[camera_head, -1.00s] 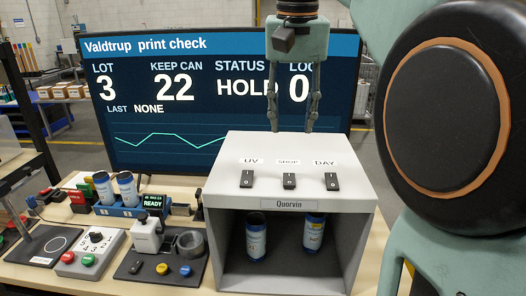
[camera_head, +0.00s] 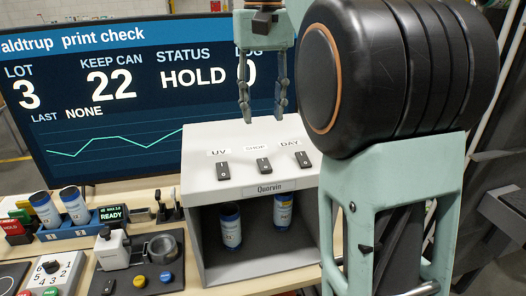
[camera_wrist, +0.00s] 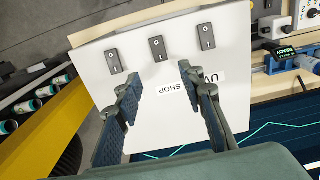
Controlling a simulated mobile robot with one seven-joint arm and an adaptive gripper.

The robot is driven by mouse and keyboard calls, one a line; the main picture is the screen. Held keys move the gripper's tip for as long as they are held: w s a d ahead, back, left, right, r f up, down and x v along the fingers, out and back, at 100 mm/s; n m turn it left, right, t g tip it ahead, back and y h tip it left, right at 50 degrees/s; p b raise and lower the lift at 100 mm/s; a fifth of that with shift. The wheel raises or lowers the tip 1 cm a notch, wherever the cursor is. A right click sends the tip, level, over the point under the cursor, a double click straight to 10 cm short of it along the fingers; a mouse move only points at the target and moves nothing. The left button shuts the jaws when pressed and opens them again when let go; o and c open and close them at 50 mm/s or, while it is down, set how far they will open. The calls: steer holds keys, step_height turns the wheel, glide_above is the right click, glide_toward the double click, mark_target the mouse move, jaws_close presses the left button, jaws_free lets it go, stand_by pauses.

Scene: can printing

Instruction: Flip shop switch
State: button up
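The shop switch (camera_head: 264,165) is a small black rocker, the middle of three on the sloped white top of a grey box (camera_head: 200,188) labelled Quorvin. A "SHOP" label (camera_head: 256,148) lies behind it. In the wrist view the shop switch (camera_wrist: 158,49) shows just beyond the fingertips, its label (camera_wrist: 180,92) between the fingers. My gripper (camera_head: 264,115) points down above the back edge of the box top, fingers apart and empty. It also shows open in the wrist view (camera_wrist: 156,80). It appears clear of the switch.
The UV switch (camera_head: 223,171) and DAY switch (camera_head: 303,159) flank it closely. Blue-white cans (camera_head: 231,226) stand inside the box. A large screen (camera_head: 110,140) stands behind. A blue can rack (camera_head: 95,228) and a press-like device (camera_head: 113,250) stand to the left.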

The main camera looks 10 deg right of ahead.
mark_target(263, 161)
step_height(263, 161, down, 10)
steer(key=shift+f+b, duration=0.2)
steer(key=shift+b, duration=0.55)
jaws_close()
